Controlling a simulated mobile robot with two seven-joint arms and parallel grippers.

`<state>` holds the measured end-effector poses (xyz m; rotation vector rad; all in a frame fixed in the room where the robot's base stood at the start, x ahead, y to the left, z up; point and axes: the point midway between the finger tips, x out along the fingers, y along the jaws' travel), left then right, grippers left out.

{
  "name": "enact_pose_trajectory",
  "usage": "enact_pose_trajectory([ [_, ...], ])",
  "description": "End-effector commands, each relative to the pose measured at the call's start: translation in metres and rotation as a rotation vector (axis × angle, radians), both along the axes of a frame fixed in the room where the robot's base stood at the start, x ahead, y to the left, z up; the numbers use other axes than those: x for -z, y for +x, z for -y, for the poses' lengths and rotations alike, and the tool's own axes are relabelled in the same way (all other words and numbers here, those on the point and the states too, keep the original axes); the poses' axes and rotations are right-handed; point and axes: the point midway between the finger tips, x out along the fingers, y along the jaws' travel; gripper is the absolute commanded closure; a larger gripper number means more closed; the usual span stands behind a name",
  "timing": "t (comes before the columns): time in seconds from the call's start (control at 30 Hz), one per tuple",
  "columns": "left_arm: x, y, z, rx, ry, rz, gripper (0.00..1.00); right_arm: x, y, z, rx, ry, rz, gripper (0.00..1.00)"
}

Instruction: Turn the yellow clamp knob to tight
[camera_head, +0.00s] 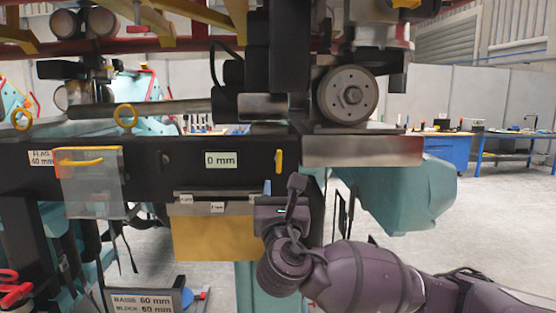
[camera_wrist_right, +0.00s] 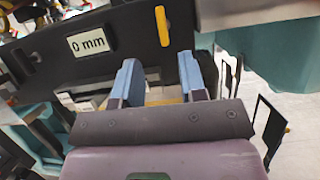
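A yellow upright bar-shaped knob (camera_head: 279,161) sits on the right part of the black beam (camera_head: 150,158), right of the "0 mm" label (camera_head: 221,159). It stands nearly vertical. The knob also shows near the top of the right wrist view (camera_wrist_right: 162,26), beyond the fingertips. My right gripper (camera_head: 282,190) is just below the knob and apart from it. In the right wrist view its two blue-grey fingers (camera_wrist_right: 158,62) are spread with nothing held between them. My left gripper is not in view.
A second yellow handle (camera_head: 80,162) lies level behind a clear cover on the left, near a "40 mm" label (camera_head: 41,158). A yellow ring (camera_head: 125,116) stands on the beam. A metal block (camera_head: 362,151) and teal casting (camera_head: 405,195) are right of the knob. A tan panel (camera_head: 217,238) hangs below.

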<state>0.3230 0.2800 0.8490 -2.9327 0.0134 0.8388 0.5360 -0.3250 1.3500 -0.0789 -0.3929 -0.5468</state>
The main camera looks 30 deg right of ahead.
Motion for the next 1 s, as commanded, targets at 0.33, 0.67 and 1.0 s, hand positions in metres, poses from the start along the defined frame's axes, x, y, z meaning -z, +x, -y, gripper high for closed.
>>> enact_pose_trajectory([
  [0.33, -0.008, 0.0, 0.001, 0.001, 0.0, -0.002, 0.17, -0.016, 0.028, 0.018, 0.007, -0.013, -0.007, 0.62],
  [0.67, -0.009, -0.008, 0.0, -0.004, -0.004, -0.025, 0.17, -0.036, 0.07, 0.044, 0.005, -0.011, -0.007, 0.62],
  [1.0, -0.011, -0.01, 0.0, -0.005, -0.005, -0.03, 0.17, -0.041, 0.085, 0.053, 0.003, -0.01, -0.007, 0.62],
])
